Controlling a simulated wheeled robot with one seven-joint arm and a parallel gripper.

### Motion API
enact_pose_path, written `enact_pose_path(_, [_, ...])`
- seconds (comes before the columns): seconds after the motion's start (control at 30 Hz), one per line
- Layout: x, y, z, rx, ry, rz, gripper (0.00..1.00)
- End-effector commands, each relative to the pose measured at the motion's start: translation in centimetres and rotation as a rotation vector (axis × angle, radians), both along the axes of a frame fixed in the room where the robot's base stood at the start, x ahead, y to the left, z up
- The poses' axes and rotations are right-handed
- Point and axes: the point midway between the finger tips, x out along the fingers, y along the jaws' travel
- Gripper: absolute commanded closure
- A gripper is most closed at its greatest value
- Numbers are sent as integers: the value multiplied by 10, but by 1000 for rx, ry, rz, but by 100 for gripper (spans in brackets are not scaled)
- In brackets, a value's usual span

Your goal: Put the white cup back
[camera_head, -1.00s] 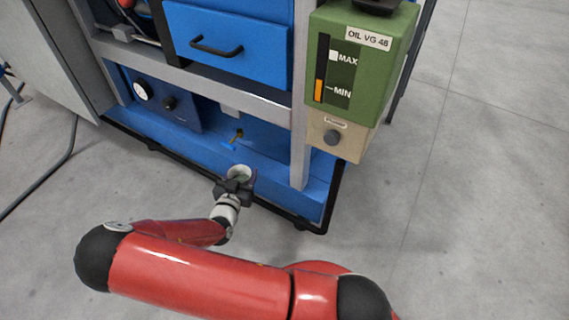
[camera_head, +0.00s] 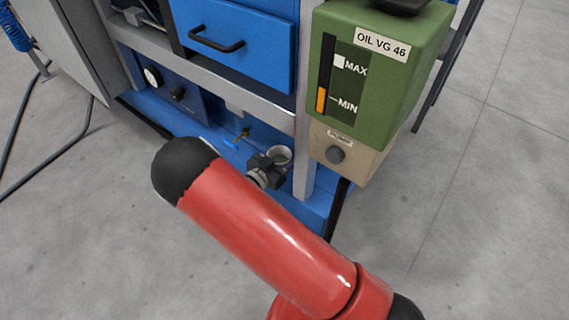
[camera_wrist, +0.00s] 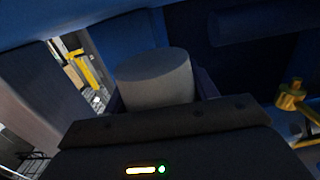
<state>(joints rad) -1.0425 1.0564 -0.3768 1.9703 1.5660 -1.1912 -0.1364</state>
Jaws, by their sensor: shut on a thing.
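The white cup (camera_head: 281,153) shows at the lower blue shelf of the machine, just left of the grey upright post. My gripper (camera_head: 272,161) is shut on the cup from the front left. In the wrist view the cup (camera_wrist: 155,80) looks grey in shadow and stands between the dark fingers of my gripper (camera_wrist: 158,98). I cannot tell whether the cup's base touches the shelf. My red arm hides part of the shelf front.
A brass fitting (camera_head: 245,133) with a blue lever (camera_head: 231,145) is left of the cup; brass also shows at right in the wrist view (camera_wrist: 292,97). The grey post (camera_head: 304,150) is close on the right. A blue drawer (camera_head: 235,38) and green oil tank (camera_head: 372,68) are above.

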Motion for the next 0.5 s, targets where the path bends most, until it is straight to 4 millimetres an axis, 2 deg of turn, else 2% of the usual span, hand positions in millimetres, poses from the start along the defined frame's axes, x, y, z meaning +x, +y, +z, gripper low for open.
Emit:
enact_pose_path(0.23, [0, 0, -34, -2, 1, 0, 70])
enact_pose_path(0.5, [0, 0, -35, 1, -1, 0, 70])
